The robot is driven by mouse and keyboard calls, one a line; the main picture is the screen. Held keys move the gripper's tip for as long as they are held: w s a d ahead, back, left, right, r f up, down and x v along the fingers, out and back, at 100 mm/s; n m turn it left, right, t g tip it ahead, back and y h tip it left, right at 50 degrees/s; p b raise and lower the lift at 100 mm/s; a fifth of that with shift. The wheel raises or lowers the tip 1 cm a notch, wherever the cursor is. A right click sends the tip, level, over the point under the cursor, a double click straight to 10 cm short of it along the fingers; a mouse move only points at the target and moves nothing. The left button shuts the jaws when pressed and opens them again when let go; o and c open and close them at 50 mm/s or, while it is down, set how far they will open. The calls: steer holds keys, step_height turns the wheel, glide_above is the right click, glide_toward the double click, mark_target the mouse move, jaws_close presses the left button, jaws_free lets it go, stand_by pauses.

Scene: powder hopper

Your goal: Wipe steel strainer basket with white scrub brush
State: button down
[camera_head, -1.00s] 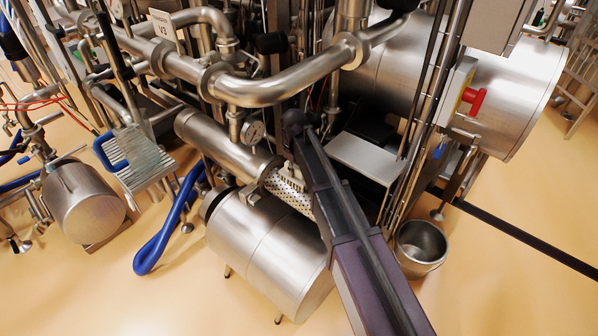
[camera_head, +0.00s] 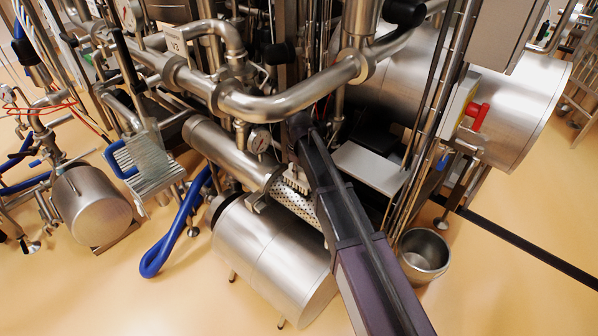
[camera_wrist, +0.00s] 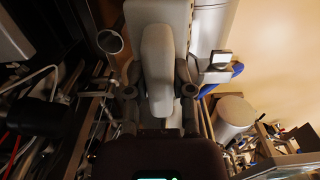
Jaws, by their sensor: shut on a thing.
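The steel strainer basket (camera_head: 293,204) is a perforated, shiny cylinder lying at a slant in the middle of the head view, its right end hidden behind my arm. The white scrub brush (camera_head: 298,181) shows as a small pale block at the basket's upper side, beside my arm. Whether its bristles touch the metal I cannot tell. In the wrist view my gripper (camera_wrist: 158,76) has dark fingers on both sides of a long grey-white body, which looks like the brush (camera_wrist: 157,50). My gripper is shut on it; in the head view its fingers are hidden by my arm.
A large steel drum (camera_head: 273,258) lies just below the basket. A thick steel pipe (camera_head: 290,98) and a gauge (camera_head: 259,139) stand above. A steel bucket (camera_head: 423,254) is right of my arm, and a blue hose (camera_head: 172,243) left. The floor in front is clear.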

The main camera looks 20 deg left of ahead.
steer(key=shift+r+p, duration=1.35)
steer(key=shift+r, duration=0.3)
steer(key=shift+r+p, duration=1.5)
steer(key=shift+p, duration=0.05)
